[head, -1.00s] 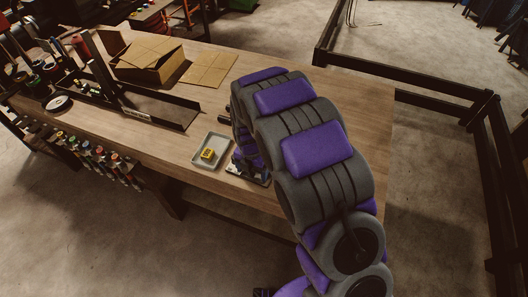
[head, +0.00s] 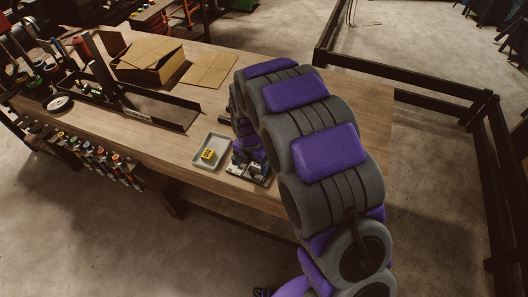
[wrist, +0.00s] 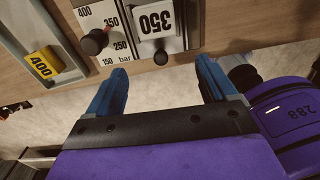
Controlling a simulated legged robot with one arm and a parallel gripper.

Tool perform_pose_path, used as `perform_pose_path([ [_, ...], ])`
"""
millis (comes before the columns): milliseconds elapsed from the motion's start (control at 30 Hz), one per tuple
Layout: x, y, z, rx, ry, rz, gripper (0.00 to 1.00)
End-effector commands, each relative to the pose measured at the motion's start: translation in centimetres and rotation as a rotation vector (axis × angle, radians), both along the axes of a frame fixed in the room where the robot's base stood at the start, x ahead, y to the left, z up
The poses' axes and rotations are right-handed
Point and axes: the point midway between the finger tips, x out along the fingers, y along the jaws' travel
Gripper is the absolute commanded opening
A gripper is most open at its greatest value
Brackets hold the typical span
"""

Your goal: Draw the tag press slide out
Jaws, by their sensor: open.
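The tag press (head: 262,180) sits at the table's front edge in the head view, partly behind my arm. In the wrist view its pale panel (wrist: 112,50) has a pressure scale in bar and a black knob (wrist: 94,42). My gripper (wrist: 158,76) is open and empty. Its two blue fingers are apart, short of that knob, which lies between their lines.
A grey tray (head: 197,160) holds a yellow block marked 400 (wrist: 43,64), left of the press. An open cardboard box (head: 150,65) and a dark metal rack (head: 160,111) stand further back. Tools hang along the table's front edge. The right end of the table (head: 370,105) is bare.

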Motion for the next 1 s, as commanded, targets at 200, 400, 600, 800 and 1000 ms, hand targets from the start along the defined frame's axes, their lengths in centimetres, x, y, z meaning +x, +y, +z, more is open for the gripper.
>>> perform_pose_path([
  [200, 0.0, 0.0, 1.5, 0.001, -0.001, 0.001, 0.85],
  [400, 0.1, 0.0, 2.8, 0.002, -0.004, 0.001, 0.85],
  [600, 0.1, 0.1, 4.1, 0.002, -0.004, 0.000, 0.85],
  [800, 0.0, 0.0, 4.8, 0.001, -0.002, 0.000, 0.85],
  [1000, 0.0, 0.0, 4.8, 0.001, -0.001, 0.000, 0.85],
])
